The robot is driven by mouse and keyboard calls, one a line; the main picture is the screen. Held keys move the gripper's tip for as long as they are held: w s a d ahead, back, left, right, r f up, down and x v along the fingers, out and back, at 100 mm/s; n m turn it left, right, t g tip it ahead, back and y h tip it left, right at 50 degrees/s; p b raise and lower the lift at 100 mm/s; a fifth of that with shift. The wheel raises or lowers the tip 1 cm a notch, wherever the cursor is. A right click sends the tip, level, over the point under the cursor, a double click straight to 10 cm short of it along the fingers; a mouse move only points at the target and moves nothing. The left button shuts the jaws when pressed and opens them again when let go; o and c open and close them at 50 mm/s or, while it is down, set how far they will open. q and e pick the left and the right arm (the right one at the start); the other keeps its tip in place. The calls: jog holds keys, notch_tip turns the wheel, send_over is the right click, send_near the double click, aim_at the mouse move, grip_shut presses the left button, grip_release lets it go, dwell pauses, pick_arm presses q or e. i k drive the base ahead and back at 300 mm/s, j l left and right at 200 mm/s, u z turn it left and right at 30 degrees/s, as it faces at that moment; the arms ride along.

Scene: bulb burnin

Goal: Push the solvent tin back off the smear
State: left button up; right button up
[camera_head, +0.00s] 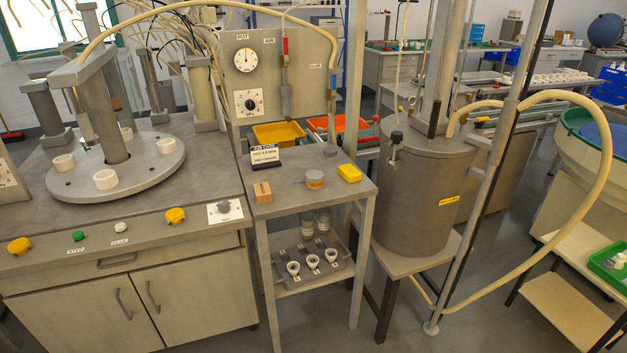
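Neither of my grippers shows in the head view.
A yellow sponge-like block (349,173) lies right of the tin. A large grey tank (418,195) stands right of the table.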

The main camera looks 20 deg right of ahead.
aim_at(315, 178)
jog(key=i+j+z, duration=0.15)
jog(key=i+j, duration=0.25)
jog(key=i, duration=0.2)
jog(key=i+j+z, duration=0.2)
jog(key=i+j, duration=0.3)
jog(key=i, duration=0.1)
